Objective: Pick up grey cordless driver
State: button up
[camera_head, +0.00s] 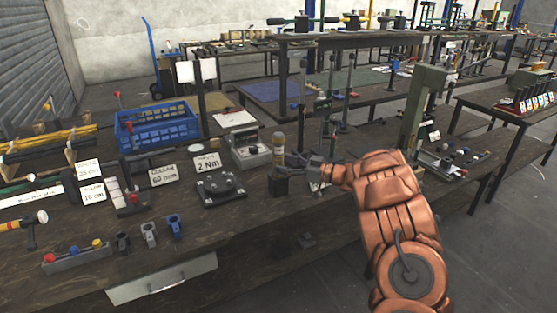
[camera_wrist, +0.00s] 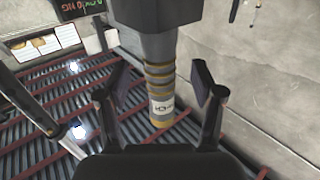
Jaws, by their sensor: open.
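The grey cordless driver (camera_head: 279,147) stands upright in a dark block (camera_head: 281,183) near the middle of the workbench. It has yellow bands and a pale label. In the wrist view the driver (camera_wrist: 160,85) hangs down from the dark block (camera_wrist: 156,18), as the picture is turned over. My gripper (camera_head: 296,163) reaches in from the right, close beside the driver. In the wrist view my gripper (camera_wrist: 160,97) is open, one finger each side of the driver in the picture, with gaps on both sides. I cannot tell whether the driver is fully between the fingertips.
A grey meter box (camera_head: 249,148) stands just left of the driver. A black plate fixture (camera_head: 221,189) and a "2 Nm" card (camera_head: 207,163) lie further left. A blue crate (camera_head: 158,126) is behind them. A thin upright post (camera_head: 301,105) stands behind my gripper.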

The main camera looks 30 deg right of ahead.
aim_at(279, 162)
jog(key=shift+x, duration=1.5)
jog(key=shift+r, duration=0.1)
grip_shut()
